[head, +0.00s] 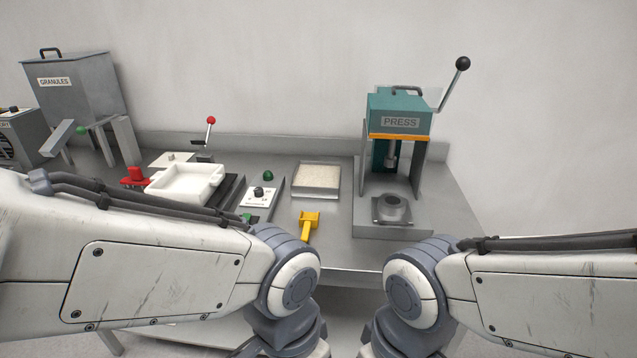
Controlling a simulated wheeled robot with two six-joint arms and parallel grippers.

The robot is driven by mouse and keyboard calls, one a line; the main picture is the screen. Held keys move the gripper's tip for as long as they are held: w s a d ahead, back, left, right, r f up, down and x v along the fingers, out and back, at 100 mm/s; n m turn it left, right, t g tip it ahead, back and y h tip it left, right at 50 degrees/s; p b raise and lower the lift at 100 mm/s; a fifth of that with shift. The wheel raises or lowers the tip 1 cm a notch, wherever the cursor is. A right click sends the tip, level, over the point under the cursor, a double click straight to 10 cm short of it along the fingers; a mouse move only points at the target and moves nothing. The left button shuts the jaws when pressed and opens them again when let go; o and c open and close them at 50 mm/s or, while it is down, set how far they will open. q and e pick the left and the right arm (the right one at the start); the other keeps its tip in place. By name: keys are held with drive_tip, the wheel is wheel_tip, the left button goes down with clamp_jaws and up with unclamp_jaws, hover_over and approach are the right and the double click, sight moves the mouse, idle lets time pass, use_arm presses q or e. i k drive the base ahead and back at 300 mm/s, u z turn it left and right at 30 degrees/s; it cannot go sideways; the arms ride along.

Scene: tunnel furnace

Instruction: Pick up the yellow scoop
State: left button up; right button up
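The yellow scoop (309,220) lies on the grey workbench near its front edge, in the middle of the head view. Its wider head points to the back and its handle points to the front. The scoop's near end is close to my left arm's joint. Both my arms reach in from the sides at the bottom of the view. My left and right grippers are out of the picture, so their state is hidden. Nothing is seen touching the scoop.
A shallow tray of pale granules (319,179) sits behind the scoop. A green press (400,112) with a lever stands to the right. A white square tray (187,197), a control box (262,196) and a granules hopper (75,92) are to the left. Bare bench (345,245) lies right of the scoop.

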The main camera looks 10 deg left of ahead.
sight(308, 221)
drive_tip(key=u, duration=0.9)
drive_tip(key=i, duration=0.85)
drive_tip(key=z, duration=1.95)
